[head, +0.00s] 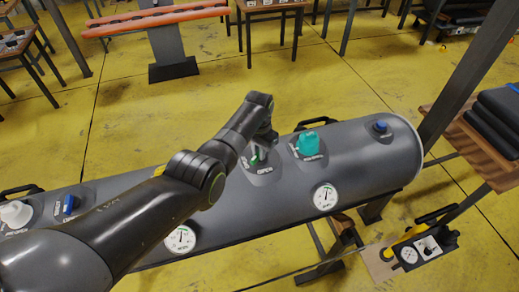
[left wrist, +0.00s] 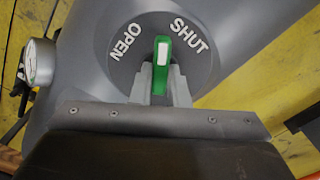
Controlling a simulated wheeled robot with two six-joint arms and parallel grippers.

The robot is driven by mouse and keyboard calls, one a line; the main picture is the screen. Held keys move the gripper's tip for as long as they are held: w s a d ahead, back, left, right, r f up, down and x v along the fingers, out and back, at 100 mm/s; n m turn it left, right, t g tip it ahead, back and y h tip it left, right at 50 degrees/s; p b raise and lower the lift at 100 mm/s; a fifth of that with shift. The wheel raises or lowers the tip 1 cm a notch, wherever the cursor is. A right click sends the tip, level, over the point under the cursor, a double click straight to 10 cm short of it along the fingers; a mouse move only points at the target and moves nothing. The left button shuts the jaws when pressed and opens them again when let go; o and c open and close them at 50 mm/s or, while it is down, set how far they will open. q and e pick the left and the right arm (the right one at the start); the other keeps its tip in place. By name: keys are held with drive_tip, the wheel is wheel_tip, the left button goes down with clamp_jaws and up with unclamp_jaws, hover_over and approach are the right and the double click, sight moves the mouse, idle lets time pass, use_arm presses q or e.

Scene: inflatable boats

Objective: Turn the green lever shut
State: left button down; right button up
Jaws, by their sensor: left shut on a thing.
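The green lever (left wrist: 162,50) has a white stripe and stands on a round grey plate (left wrist: 95,40) lettered OPEN and SHUT. In the left wrist view its tip lies between the two words. My left gripper (left wrist: 161,76) is shut on the lever, with one finger on each side of it. In the head view my left gripper (head: 262,146) is over the grey tube, and only a little of the green lever (head: 257,159) shows under it. My right gripper is not in view.
The grey inflatable tube (head: 372,160) carries a teal knob (head: 308,143) to the right of the lever, a blue valve (head: 380,126) and white gauges (head: 325,196). A white knob (head: 15,213) is at the far left. A wooden table (head: 480,150) stands at the right.

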use_arm(q)
drive_tip(key=m, duration=0.4)
drive_tip(key=shift+w+a+r, duration=0.1)
drive_tip(key=shift+w+a, duration=0.05)
drive_tip(key=shift+w, duration=0.05)
drive_tip(key=shift+w+m, duration=0.1)
drive_tip(key=shift+m, duration=1.5)
drive_tip(key=c, duration=1.4)
unclamp_jaws()
drive_tip(key=shift+r+p, duration=0.3)
drive_tip(key=shift+r, duration=0.45)
wheel_tip(320, 180, up, 16)
drive_tip(key=b, duration=0.2)
